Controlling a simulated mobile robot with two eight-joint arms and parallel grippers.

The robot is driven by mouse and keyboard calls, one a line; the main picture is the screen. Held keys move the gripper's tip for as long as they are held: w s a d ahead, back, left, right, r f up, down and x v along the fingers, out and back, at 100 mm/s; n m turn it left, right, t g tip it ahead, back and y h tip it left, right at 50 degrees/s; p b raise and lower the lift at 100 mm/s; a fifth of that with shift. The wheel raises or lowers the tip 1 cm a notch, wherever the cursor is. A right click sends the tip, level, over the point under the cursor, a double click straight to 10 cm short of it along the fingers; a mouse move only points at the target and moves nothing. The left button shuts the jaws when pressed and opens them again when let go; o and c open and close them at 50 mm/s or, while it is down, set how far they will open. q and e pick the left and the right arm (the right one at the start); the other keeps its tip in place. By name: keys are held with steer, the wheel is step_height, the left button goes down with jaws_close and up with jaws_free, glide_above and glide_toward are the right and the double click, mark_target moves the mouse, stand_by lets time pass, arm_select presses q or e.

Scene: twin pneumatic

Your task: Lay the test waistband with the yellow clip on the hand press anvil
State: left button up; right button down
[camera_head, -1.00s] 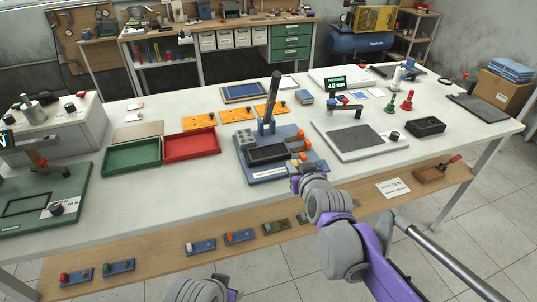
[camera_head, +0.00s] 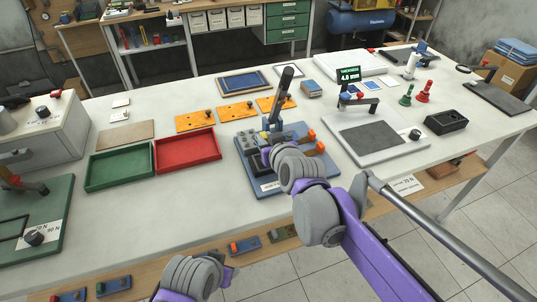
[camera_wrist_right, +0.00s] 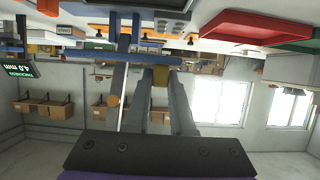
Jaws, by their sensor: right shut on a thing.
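The hand press (camera_head: 285,125) is a blue base with a tall dark lever, in the middle of the table. My right gripper (camera_wrist_right: 165,88) is over its front left part and hides much of it, the anvil included, in the head view. In the upside-down right wrist view the gripper is shut on a small yellow piece, the yellow clip (camera_wrist_right: 160,76), with a blue bar (camera_wrist_right: 100,52) across it that looks like the test waistband. I cannot tell whether the waistband touches the press. My left gripper (camera_head: 229,273) is low in the head view, its fingers unclear.
Left of the press are a red tray (camera_head: 187,151) and a green tray (camera_head: 118,168). Orange plates (camera_head: 237,111) lie behind. A thickness gauge (camera_head: 372,138) reading 4.0 mm stands to the right. Other clips (camera_head: 244,245) lie on the lower front shelf.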

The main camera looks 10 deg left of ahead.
steer(key=shift+f+b, duration=0.35)
steer(key=shift+f, duration=3.05)
steer(key=c, duration=0.8)
jaws_free()
steer(key=shift+f, duration=0.1)
steer(key=shift+o, duration=0.2)
steer(key=shift+r, duration=0.2)
steer(key=v, duration=1.2)
steer(key=shift+p, duration=0.4)
steer(key=shift+f, duration=0.1)
